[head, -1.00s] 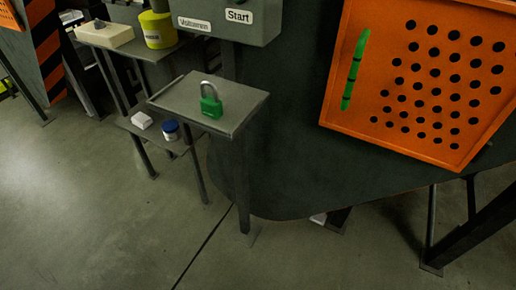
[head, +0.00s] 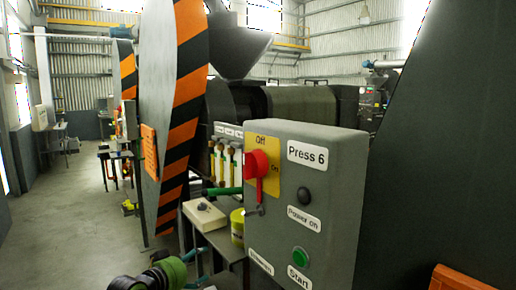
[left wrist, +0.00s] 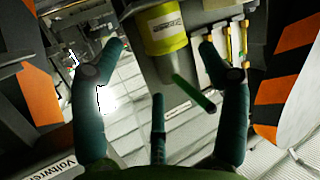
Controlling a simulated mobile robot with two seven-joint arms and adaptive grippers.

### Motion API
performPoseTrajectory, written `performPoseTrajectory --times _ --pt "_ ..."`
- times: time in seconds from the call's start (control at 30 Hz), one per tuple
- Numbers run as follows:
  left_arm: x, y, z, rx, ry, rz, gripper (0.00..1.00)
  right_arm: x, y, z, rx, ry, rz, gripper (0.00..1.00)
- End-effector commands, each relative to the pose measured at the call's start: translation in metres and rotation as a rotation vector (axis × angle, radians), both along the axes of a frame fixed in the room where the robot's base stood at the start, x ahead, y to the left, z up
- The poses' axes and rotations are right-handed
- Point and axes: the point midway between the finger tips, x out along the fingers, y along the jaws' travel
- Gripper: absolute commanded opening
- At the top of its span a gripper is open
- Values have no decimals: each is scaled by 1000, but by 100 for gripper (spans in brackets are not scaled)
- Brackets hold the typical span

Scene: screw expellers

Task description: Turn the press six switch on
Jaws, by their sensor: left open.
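The Press 6 control box (head: 335,185) stands in the middle of the head view. My left gripper (head: 203,266) is low and left of the box, apart from the switch. Its teal fingers are spread and empty in the left wrist view (left wrist: 162,46). The switch cannot be made out there. My right gripper is not in view.
A beige box (head: 205,216) and a yellow container (head: 237,228) stand left of the control box. The container (left wrist: 167,38) and a green rod (left wrist: 193,93) show in the wrist view. A striped panel (head: 178,110) stands behind. Floor at far left is mostly clear.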

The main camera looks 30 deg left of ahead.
Motion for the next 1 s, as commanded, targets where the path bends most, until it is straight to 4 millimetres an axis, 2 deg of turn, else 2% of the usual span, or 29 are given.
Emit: performPoseTrajectory --times 0.03,0.07,0.1,0.2,0.3,0.4,0.5,0.57,1.0 --pt "-2 -14 71 33 -75 -52 75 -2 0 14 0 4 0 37" --pt "-6 -23 104 50 -111 -82 75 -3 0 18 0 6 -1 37" --pt "-13 -39 144 74 -155 -126 75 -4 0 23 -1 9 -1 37" --pt "-37 -83 227 149 -243 -240 75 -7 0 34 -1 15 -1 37" --pt "-66 -126 280 228 -296 -341 75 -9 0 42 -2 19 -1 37" --pt "-87 -157 306 292 -319 -411 75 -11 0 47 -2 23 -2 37" --pt "-98 -172 315 323 -328 -445 75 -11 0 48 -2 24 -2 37" --pt "-97 -176 317 329 -329 -451 75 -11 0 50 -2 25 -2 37" --pt "-50 -190 319 325 -331 -449 75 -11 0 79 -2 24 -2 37"
